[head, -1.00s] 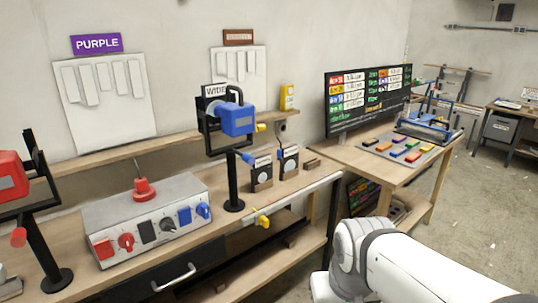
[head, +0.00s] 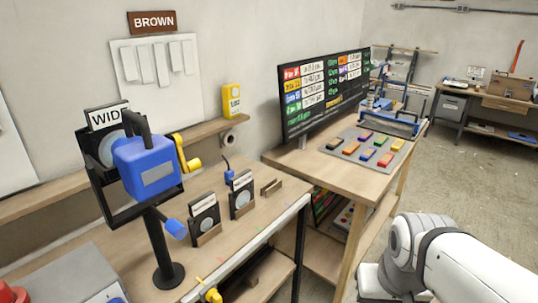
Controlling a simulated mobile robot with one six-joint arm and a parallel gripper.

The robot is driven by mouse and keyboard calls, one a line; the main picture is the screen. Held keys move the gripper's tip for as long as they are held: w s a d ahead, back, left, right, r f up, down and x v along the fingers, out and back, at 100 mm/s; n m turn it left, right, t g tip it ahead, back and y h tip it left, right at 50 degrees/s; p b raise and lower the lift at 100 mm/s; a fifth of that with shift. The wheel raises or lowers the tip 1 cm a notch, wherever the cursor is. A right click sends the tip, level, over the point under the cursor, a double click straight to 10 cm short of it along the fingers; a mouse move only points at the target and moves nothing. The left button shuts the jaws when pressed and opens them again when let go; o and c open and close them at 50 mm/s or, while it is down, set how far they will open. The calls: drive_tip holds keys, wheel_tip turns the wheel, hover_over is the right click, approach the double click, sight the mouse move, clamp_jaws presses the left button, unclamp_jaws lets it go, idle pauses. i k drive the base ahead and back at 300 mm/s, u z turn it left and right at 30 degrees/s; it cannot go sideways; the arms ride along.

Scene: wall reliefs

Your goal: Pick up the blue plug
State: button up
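A small blue piece with a thin dark cable or stem rising from it, which looks like the blue plug (head: 229,177), stands on the wooden bench behind two small dial plates (head: 204,217). Its lower part is partly hidden by the nearer dial plates. A larger blue box (head: 148,170) with a yellow crank is on a black stand at the left, with a blue knob (head: 175,229) low on its right side. My white and grey arm shows at the lower right, but my gripper is out of the picture.
A small wooden holder (head: 271,188) sits right of the dials. A second table (head: 345,176) holds a grey board with several coloured blocks and a dark screen (head: 323,92). A yellow device (head: 232,101) is on the wall ledge. Open floor lies at the right.

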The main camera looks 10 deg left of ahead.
sight(229, 173)
drive_tip(key=u, duration=0.05)
drive_tip(key=i, duration=1.15)
drive_tip(key=u, duration=0.7)
drive_tip(key=k, duration=0.8)
drive_tip(key=u, duration=0.15)
drive_tip(key=i, duration=0.9)
drive_tip(key=z, duration=0.1)
